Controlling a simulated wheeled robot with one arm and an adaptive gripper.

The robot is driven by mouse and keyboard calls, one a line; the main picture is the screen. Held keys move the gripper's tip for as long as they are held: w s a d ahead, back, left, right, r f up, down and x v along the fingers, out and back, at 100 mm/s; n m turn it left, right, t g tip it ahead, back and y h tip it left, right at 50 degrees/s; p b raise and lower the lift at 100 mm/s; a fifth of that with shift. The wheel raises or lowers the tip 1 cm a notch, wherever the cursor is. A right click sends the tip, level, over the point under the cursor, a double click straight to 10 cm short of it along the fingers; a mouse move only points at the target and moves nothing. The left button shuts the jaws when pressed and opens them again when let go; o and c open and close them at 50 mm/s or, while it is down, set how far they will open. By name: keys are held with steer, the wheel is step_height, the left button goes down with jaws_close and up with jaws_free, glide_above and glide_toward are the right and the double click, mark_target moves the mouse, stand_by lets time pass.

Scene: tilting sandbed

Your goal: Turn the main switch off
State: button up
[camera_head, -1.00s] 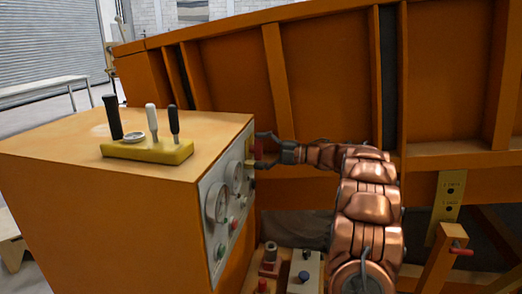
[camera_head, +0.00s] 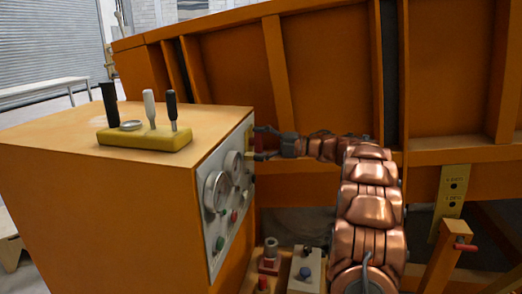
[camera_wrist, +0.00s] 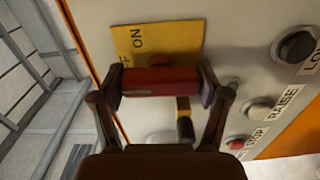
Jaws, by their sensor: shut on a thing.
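The main switch has a red handle (camera_wrist: 160,82) in front of a yellow plate (camera_wrist: 180,38) marked ON, with part of another label at its left edge. In the wrist view the handle lies crosswise between the two fingers of my gripper (camera_wrist: 160,88), which is shut on it. In the head view my gripper (camera_head: 258,143) reaches the far edge of the grey panel (camera_head: 213,240) from the right. The handle is largely hidden there by the fingers and the panel's angle.
The orange cabinet (camera_head: 90,200) carries a yellow lever block (camera_head: 145,138) on top. Gauges (camera_head: 216,192) and buttons sit on its panel. RAISE (camera_wrist: 285,103) and STOP labels are close to my gripper. The large orange sandbed (camera_head: 330,60) stands behind my arm.

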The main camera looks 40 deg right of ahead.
steer(key=shift+n+b, duration=0.3)
steer(key=shift+b, duration=0.25)
steer(key=o, duration=1.2)
steer(key=shift+c, duration=0.2)
steer(key=v, duration=1.2)
steer(key=shift+s, duration=0.1)
